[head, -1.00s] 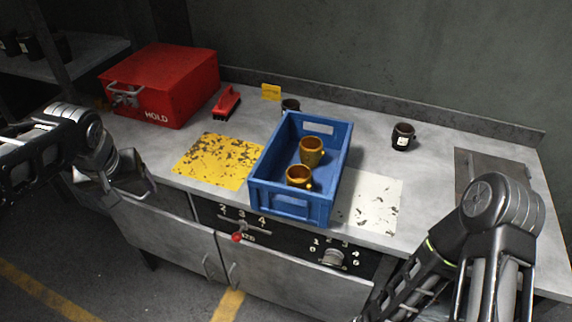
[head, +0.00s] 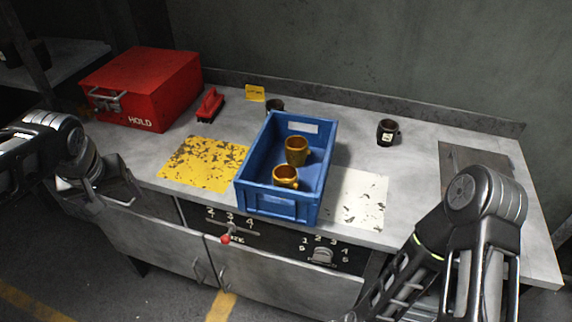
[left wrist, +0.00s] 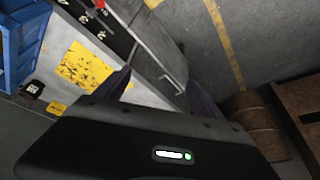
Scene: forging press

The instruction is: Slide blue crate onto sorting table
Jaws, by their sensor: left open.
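The blue crate (head: 278,207) stands upright on the grey table (head: 410,170), its near end close to the front edge. It sits between a yellow patch and a white patch and partly covers the white one. Two yellow mugs, the far one (head: 297,150) and the near one (head: 285,177), stand in it. My left gripper (head: 118,190) is open and empty, left of the crate at the table's front left, apart from it. In the left wrist view the open fingers (left wrist: 160,90) show, with the crate (left wrist: 18,45) at the upper left. My right arm shows; its gripper does not.
A red HOLD box (head: 142,90) and red brush (head: 209,105) stand at the back left. A dark mug (head: 386,133) is right of the crate; another (head: 275,106) is behind it. The yellow patch (head: 203,163) is clear. A red-tipped lever (head: 226,238) projects from the front panel.

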